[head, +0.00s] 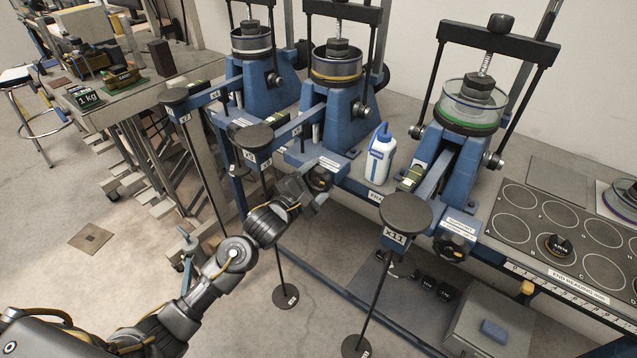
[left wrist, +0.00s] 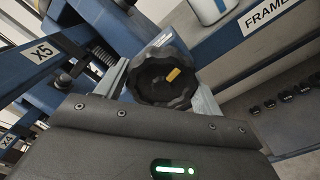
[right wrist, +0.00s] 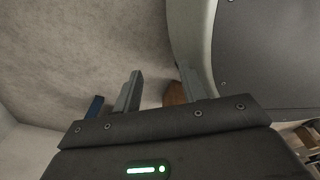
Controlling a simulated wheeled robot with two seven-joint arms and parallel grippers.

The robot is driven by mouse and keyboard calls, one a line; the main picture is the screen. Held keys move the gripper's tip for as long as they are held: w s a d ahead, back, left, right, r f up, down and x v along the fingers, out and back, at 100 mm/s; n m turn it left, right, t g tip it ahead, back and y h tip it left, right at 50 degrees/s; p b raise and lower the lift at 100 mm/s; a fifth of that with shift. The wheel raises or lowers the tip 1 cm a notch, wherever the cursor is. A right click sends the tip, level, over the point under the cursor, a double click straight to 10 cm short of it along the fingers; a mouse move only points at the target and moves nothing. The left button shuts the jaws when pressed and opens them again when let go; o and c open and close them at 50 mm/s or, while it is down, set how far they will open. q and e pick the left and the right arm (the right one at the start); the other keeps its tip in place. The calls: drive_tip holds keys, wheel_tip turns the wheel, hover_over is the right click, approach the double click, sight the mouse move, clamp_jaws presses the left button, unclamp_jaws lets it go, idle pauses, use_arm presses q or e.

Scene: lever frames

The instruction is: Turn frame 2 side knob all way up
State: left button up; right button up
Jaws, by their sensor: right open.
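The side knob of the middle blue lever frame (head: 335,125) is black and lobed with a yellow mark. It shows clearly in the left wrist view (left wrist: 160,80), and partly in the head view (head: 321,179). My left gripper (head: 306,188) is at this knob, with one finger on either side of it. The fingers look very close to the knob's edges; whether they press on it I cannot tell. My right gripper (right wrist: 160,92) is open, with nothing between its fingers, and shows only in the right wrist view.
Beside the middle frame stand a white bottle (head: 379,158) and the right lever frame (head: 462,150) with its own knob (head: 453,246).

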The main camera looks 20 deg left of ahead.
use_arm(q)
drive_tip(key=shift+o, duration=1.1)
drive_tip(key=shift+d+f, duration=0.15)
drive_tip(key=shift+o, duration=0.3)
drive_tip(key=shift+s+p, duration=0.1)
drive_tip(key=shift+p, duration=0.3)
drive_tip(key=p+v, duration=0.2)
drive_tip(key=v, duration=0.1)
drive_tip(key=p+v, duration=0.2)
drive_tip(key=shift+r, duration=0.35)
drive_tip(key=shift+s+f, duration=0.15)
drive_tip(key=shift+s, duration=0.25)
use_arm(e)
drive_tip(key=r, duration=0.2)
drive_tip(key=d+r, duration=0.1)
drive_tip(key=r, duration=0.1)
drive_tip(key=shift+r, duration=0.4)
use_arm(q)
drive_tip(key=shift+a, duration=0.2)
